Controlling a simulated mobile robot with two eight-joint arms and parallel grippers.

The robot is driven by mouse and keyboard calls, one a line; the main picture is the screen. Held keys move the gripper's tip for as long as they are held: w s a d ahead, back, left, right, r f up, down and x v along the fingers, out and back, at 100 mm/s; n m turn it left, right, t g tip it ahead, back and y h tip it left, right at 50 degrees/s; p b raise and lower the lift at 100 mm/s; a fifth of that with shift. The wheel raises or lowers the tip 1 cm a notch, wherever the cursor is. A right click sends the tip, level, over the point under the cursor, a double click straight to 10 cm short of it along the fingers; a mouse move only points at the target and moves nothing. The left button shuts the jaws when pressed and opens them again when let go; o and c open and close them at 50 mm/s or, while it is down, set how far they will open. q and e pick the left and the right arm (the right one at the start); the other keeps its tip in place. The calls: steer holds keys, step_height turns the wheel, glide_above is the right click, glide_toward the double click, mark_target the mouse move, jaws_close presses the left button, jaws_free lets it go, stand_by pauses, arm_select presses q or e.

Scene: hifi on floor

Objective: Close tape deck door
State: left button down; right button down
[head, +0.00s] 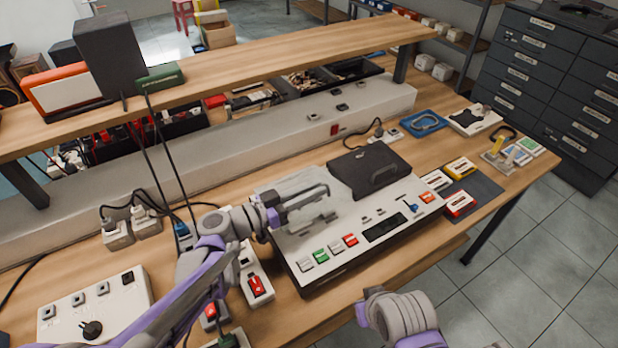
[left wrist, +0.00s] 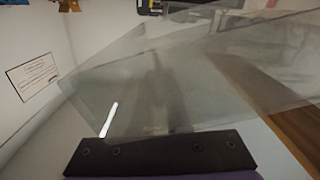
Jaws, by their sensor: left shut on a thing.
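The tape deck (head: 345,255) is a white unit on the wooden bench, with green, white and red keys along its front left and a dark display. A clear, smoky door (head: 312,222) stands over its left part. My left gripper (head: 322,190) comes in from the left and is shut at the door's upper edge. In the left wrist view a see-through grey panel (left wrist: 175,85) fills the middle above a dark bar of my gripper; the fingertips are not distinct there. My right arm shows only at the bottom edge, its gripper out of view.
A black slab (head: 368,168) sits on the deck's back right. Small coloured boxes (head: 460,203) lie right of it. White switch panels (head: 95,310) stand at the left, with cables near my left arm. A wooden shelf (head: 250,75) runs above the back.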

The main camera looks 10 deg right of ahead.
mark_target(318, 215)
arm_select(q)
steer(key=f, duration=0.1)
steer(key=s+f+m+b, duration=0.1)
steer(key=f+m, duration=0.1)
steer(key=shift+s+d+f+b, duration=0.15)
steer(key=shift+s+d+b, duration=0.15)
steer(key=shift+s, duration=0.1)
steer(key=shift+s+f+m+b, duration=0.2)
steer(key=shift+f+m+b, duration=0.2)
steer(key=shift+f, duration=0.3)
steer(key=shift+s+d+f+b, duration=0.15)
steer(key=shift+s+f+b, duration=0.15)
steer(key=shift+f, duration=0.35)
steer(key=c, duration=0.9)
jaws_free()
step_height(318, 215, up, 10)
steer(key=shift+r+p, duration=0.1)
steer(key=shift+p, duration=0.65)
